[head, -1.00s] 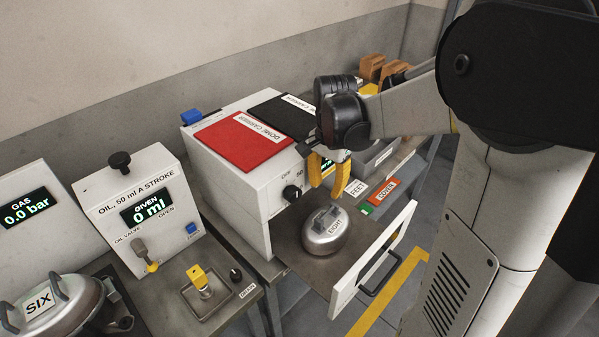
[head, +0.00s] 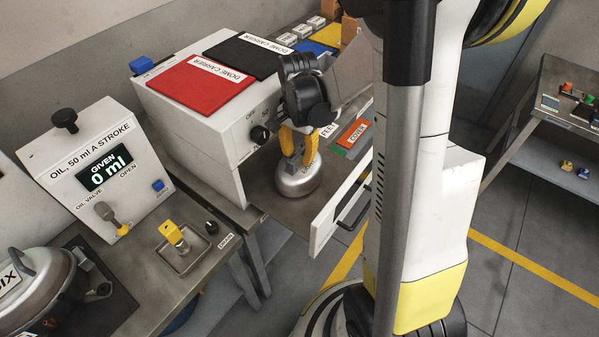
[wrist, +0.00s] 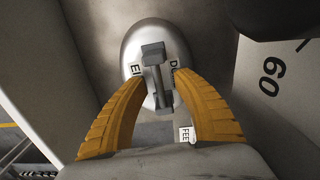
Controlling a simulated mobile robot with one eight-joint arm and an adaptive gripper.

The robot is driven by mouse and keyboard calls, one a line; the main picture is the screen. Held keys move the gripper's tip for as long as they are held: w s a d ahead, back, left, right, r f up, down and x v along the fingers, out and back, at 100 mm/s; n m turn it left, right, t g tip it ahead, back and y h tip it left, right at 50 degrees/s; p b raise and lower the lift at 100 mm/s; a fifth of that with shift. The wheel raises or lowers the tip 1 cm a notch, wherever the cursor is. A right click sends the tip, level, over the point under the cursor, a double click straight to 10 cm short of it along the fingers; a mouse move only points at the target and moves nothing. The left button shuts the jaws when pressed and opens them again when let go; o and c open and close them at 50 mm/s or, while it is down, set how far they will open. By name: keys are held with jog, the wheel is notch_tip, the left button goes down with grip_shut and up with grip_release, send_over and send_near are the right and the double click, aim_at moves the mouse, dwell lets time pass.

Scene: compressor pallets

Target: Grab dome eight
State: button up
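Dome eight (head: 298,182) is a rounded silver dome with a grey handle on top. It sits on the pulled-out drawer (head: 272,211) of the white cabinet. My gripper (head: 299,158) points down over the dome, its yellow fingers at the handle. In the wrist view the dome (wrist: 139,39) lies below, its label partly hidden by the handle (wrist: 153,70). The two yellow fingers (wrist: 159,80) stand on either side of the handle, with a gap showing, so they look open around it.
The white drawer front (head: 335,205) stands up just right of the dome. The cabinet (head: 205,130) carries a red dome-carrier mat (head: 200,88) and a black one (head: 247,55). A silver vessel marked six (head: 35,285) and an oil unit (head: 95,165) stand at left.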

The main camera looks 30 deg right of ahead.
jog(key=shift+r, duration=0.1)
grip_shut()
jog(key=shift+r, duration=0.1)
